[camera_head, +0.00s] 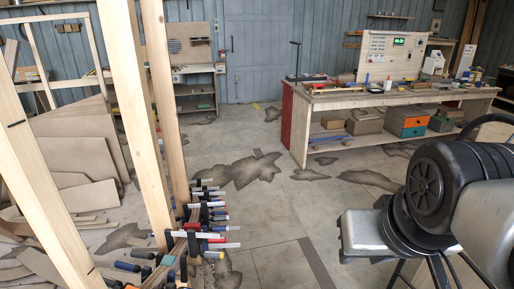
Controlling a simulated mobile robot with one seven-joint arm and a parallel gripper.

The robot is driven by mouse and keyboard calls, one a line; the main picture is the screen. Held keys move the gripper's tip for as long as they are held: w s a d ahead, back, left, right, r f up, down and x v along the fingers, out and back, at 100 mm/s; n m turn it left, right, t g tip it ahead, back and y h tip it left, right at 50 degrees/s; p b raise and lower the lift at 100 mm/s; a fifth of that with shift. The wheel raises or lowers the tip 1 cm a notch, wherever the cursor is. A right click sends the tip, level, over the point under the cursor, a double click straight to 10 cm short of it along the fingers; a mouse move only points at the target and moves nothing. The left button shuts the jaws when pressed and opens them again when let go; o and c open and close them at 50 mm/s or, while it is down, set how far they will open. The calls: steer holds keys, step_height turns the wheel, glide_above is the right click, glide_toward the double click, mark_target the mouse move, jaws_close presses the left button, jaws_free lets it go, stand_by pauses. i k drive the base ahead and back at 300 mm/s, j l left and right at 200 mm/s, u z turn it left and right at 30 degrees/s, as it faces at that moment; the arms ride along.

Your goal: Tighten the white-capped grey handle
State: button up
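A row of several bar clamps (207,232) sits along a curved wooden strip (176,252) at the lower left. Their pale bars stick out to the right, and their small handles show blue, dark, red and other colours. The clamps overlap and are small, so I cannot tell which handle is grey with a white cap. Large black and silver parts of my own arm fill the right side. My gripper cannot be made out in this view.
Tall wooden posts (135,120) stand in front of the clamps on the left. Wood sheets (75,150) lean behind them. A workbench (385,97) with tools and boxes stands at the back right. The stained concrete floor (270,215) between clamps and bench is clear.

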mark_target(226, 217)
steer(key=i+l+u, duration=0.1)
steer(key=i+u, duration=0.25)
steer(key=i+l+u, duration=0.15)
steer(key=i+u, duration=0.2)
steer(key=i+l+u, duration=0.55)
steer(key=u, duration=0.2)
steer(key=i+l+u, duration=0.15)
steer(key=l+u, duration=0.25)
steer(key=i+l+u, duration=0.15)
steer(key=u, duration=0.3)
steer(key=l+u, duration=1)
steer(key=l, duration=0.2)
steer(key=k+l+u, duration=0.15)
steer(key=l, duration=0.25)
steer(key=i, duration=0.05)
